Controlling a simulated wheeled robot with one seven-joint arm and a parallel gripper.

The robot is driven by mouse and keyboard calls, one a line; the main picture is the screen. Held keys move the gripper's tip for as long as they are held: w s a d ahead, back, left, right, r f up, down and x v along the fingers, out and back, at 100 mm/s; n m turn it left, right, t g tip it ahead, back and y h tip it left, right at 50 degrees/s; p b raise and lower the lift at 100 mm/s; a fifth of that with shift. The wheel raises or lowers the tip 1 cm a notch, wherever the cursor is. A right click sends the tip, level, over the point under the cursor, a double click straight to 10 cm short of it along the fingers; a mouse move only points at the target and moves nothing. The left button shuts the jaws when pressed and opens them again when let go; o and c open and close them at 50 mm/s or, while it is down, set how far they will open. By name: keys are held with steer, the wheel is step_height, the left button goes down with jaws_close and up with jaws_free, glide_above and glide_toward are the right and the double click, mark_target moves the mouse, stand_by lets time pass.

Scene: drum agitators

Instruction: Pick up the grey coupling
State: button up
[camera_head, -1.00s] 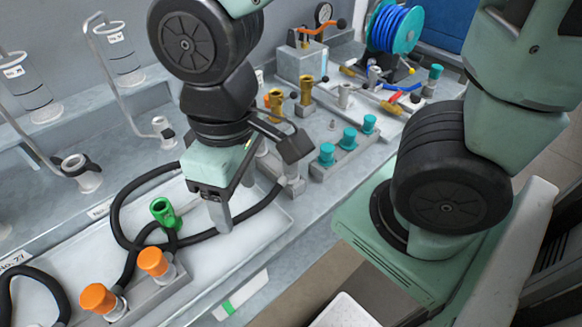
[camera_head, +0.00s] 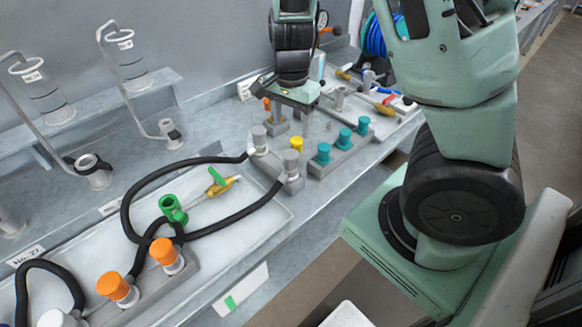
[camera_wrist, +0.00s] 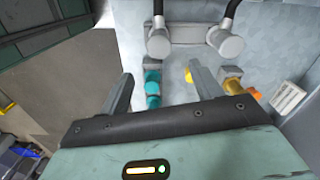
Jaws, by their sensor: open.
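A small upright grey coupling (camera_head: 339,98) stands on the bench in the head view, among the tools right of my gripper. Two grey round-topped couplings stand on a grey block at the hose ends, a left one (camera_head: 259,136) and a right one (camera_head: 291,163); the wrist view shows grey round ends with hoses too, one at left (camera_wrist: 158,43) and one at right (camera_wrist: 228,43). I cannot tell which is meant. My gripper (camera_wrist: 161,80) is open and empty above the bench, beyond that block. A teal part (camera_wrist: 152,88) shows between its fingers.
Several teal-capped couplings (camera_head: 345,138) sit on a block right of the hose block. A yellow cap (camera_head: 296,144) is close by. A blue hose reel (camera_head: 374,38) stands behind.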

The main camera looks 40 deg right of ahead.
mark_target(290, 165)
step_height(290, 165, down, 9)
steer(key=shift+r+b, duration=0.2)
steer(key=shift+b, duration=0.5)
steer(key=shift+a+f+b, duration=0.15)
steer(key=shift+f+b, duration=0.05)
steer(key=shift+f, duration=1.15)
steer(key=shift+a+f+b, duration=0.1)
steer(key=shift+f+b, duration=0.05)
steer(key=shift+f, duration=1.15)
steer(key=c, duration=1.3)
step_height(290, 165, up, 10)
steer(key=shift+r+p, duration=0.1)
steer(key=shift+p, duration=1.05)
